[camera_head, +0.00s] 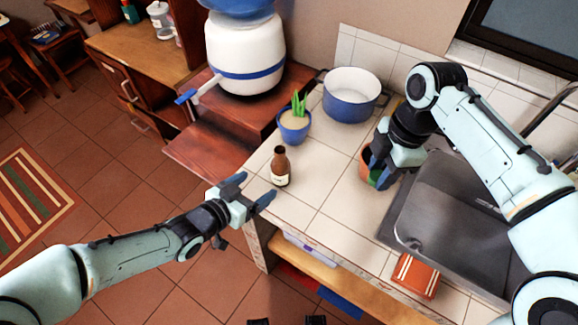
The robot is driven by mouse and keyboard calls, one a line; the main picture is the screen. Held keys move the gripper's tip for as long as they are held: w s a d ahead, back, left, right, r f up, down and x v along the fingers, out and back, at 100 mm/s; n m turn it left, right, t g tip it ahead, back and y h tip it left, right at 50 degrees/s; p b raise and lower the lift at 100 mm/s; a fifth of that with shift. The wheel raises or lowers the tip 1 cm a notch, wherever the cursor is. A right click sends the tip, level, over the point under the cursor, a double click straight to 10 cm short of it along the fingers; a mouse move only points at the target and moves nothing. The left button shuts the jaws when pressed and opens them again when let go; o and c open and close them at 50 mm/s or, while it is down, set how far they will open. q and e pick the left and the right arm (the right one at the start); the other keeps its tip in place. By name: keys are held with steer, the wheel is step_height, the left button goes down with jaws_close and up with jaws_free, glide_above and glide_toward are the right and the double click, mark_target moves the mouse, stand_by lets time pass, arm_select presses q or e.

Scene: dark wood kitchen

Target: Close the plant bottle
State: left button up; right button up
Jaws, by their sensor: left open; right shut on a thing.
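A small brown bottle (281,169) with a pale label stands upright on the tiled counter. Its top looks dark; I cannot tell whether a cap is on it. My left gripper (257,187) is open and empty just left of and in front of the bottle, apart from it, at the counter edge. My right gripper (379,173) is shut at a terracotta pot (365,166) with something green in it, near the sink. The gripper hides much of the pot, and its exact grip is hard to see.
A blue pot with a green plant (294,124) stands behind the bottle. A blue and white cooking pot (352,97) is further back. The sink (455,225) is at right, with an orange striped item (415,275) in front. Counter tiles between bottle and terracotta pot are clear.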

mark_target(274, 174)
steer(key=shift+d, duration=0.15)
arm_select(q)
steer(key=shift+d+r+m, duration=0.3)
steer(key=shift+d+r, duration=0.05)
steer(key=shift+r, duration=0.05)
steer(key=shift+w+d+f, duration=0.1)
steer(key=shift+f, duration=0.1)
arm_select(e)
steer(key=shift+f, duration=0.3)
arm_select(q)
steer(key=b+x, duration=0.4)
steer(key=b, duration=0.1)
steer(key=shift+w+d+f, duration=0.15)
steer(key=shift+d+f, duration=0.05)
steer(key=shift+d, duration=0.1)
steer(key=shift+w+d+f+b, duration=0.15)
steer(key=shift+w+d+b, duration=0.25)
steer(key=shift+w+b, duration=0.2)
arm_select(e)
step_height(274, 174, down, 6)
steer(key=shift+s+f, duration=0.2)
steer(key=shift+s, duration=0.2)
arm_select(q)
steer(key=shift+w, duration=0.1)
